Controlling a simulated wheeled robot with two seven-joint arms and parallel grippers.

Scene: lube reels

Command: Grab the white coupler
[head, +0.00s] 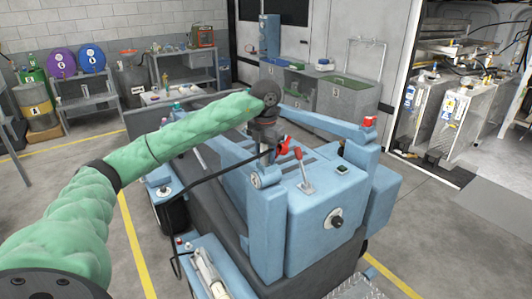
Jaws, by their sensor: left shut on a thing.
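My left arm comes in from the left, with its dark wrist above the blue machine (312,215). My left gripper (267,150) points down and is shut at the end of a black hose (215,172). The white coupler is mostly hidden between the fingers, and its outline is too small to make out. The hose runs down and left from the gripper in a loose loop. A red part (285,146) is just right of the fingers; I cannot tell whether they touch. My right gripper is not in view.
A red-tipped lever (305,178) and a black knob (336,218) are on the machine's near block. A blue arm with a red end (369,122) stands at the right. Workbenches (183,72) and drums (37,100) line the back wall. Floor is clear at the left.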

